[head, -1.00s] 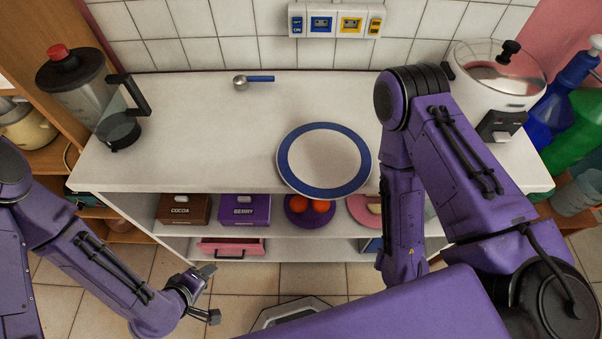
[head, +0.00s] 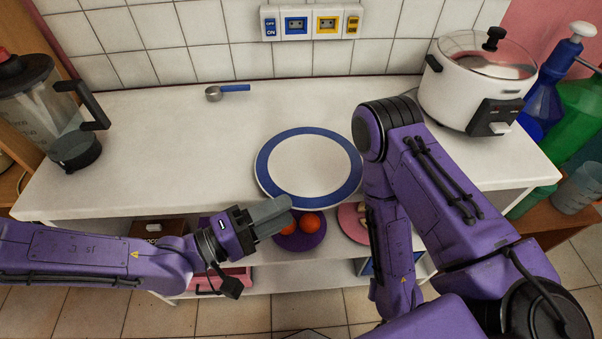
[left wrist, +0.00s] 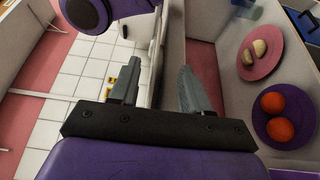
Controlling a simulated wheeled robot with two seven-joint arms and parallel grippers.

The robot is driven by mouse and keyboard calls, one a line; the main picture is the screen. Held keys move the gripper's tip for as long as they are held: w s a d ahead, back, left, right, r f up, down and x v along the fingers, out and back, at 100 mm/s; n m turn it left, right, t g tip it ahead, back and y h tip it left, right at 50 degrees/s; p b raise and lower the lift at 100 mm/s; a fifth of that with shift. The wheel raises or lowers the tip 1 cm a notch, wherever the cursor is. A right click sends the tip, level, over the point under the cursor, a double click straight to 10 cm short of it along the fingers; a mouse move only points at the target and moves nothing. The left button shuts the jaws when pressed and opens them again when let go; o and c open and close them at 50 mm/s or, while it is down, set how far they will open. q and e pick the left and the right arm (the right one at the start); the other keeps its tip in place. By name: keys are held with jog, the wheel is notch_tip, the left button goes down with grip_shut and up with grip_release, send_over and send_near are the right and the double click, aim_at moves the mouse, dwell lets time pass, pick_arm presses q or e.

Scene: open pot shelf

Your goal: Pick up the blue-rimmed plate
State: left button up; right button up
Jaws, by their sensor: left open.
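The blue-rimmed plate (head: 308,164) lies on the white counter top, its front edge at or slightly over the counter's front edge. It has a white centre and a blue band. My left gripper (head: 284,216) is just in front of the counter edge, a little left of and below the plate, apart from it and empty. In the left wrist view the two grey fingers (left wrist: 157,88) stand apart; I cannot make out the plate there. My right arm comes up at the right of the plate and bends down past the counter front; its gripper does not show.
A measuring scoop (head: 227,91) lies at the back. A blender (head: 42,110) stands left and a white rice cooker (head: 475,80) right. On the shelf below, a purple plate with oranges (head: 310,222) and a pink plate (head: 352,224) sit near my left gripper.

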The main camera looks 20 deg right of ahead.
pick_arm(q)
jog(key=d, duration=0.3)
jog(key=shift+w, duration=0.2)
jog(key=shift+a, duration=0.15)
jog(key=shift+c, duration=0.5)
grip_shut()
